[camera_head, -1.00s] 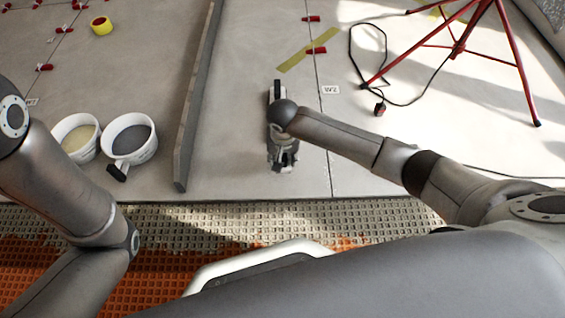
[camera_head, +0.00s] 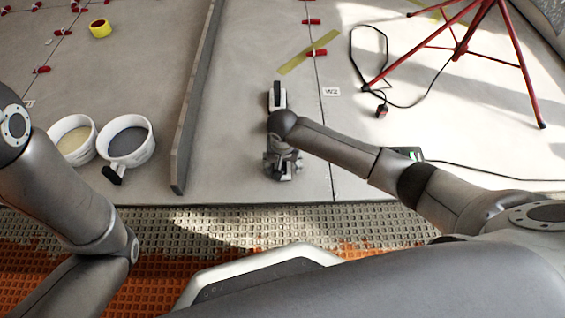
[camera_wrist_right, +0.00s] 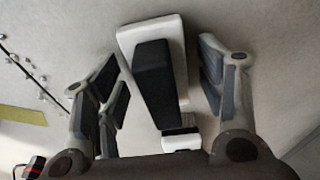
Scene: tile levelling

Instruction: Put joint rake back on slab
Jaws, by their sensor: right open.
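The joint rake (camera_wrist_right: 155,85), a white piece with a black block on it, shows in the right wrist view between the fingers of my right gripper (camera_wrist_right: 160,85). The fingers are open on either side of it, with gaps visible. In the head view my right gripper (camera_head: 282,165) points down over the slab (camera_head: 235,150) near its front edge. My wrist and gripper hide much of what is under them there. A black-and-white piece (camera_head: 278,96) shows just beyond the wrist; I cannot tell whether it is the rake. My left gripper is out of view.
Two white buckets (camera_head: 126,142) (camera_head: 72,140) and a long grey bar (camera_head: 196,100) are left of my right gripper. A red tripod (camera_head: 460,50), a dark cable (camera_head: 352,60) and yellow tape (camera_head: 308,52) lie beyond. The orange mat (camera_head: 150,285) is in front.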

